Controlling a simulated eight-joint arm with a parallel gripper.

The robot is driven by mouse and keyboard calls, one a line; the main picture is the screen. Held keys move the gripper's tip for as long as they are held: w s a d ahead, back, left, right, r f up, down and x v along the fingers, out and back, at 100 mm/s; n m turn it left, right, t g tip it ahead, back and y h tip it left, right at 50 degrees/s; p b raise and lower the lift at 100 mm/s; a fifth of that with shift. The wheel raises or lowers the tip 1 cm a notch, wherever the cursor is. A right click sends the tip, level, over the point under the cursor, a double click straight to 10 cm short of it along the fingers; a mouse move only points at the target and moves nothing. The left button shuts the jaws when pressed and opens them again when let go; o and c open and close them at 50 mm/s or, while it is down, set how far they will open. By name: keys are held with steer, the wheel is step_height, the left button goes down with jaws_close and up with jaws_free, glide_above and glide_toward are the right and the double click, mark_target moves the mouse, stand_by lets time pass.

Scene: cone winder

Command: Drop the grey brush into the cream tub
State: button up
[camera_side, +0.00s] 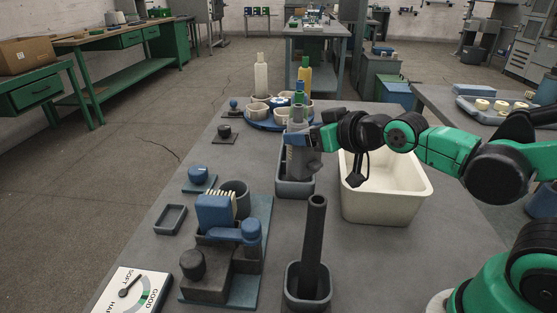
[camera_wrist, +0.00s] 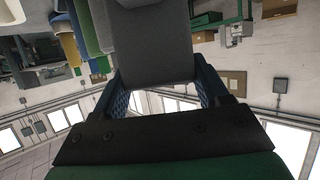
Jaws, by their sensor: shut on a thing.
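My gripper (camera_side: 301,143) is shut on the grey brush (camera_side: 299,163), which is roughly upright above a small dark grey tray (camera_side: 281,187). I cannot tell whether the brush still touches the tray. In the wrist view the brush is a broad grey block (camera_wrist: 158,45) between the blue fingers of my gripper (camera_wrist: 163,85). The cream tub (camera_side: 386,211) stands on the table just right of the brush. My forearm crosses above its far side and hides part of its rim. The inside of the tub that shows looks empty.
A blue carousel (camera_side: 262,125) with cream cups and tall cones stands behind the brush. A dark tube (camera_side: 315,235) rises from a holder in front. A blue-and-grey machine (camera_side: 217,270) and a dial card (camera_side: 131,290) are at the front left.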

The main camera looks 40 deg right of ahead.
steer(key=s+d+r, duration=0.2)
steer(key=d+r, duration=0.1)
steer(key=d, duration=0.7)
steer(key=s+d+r, duration=0.2)
steer(key=d, duration=0.8)
steer(key=shift+s+f, duration=0.1)
steer(key=shift+f, duration=2.65)
steer(key=o, duration=1.3)
steer(key=shift+s, duration=0.1)
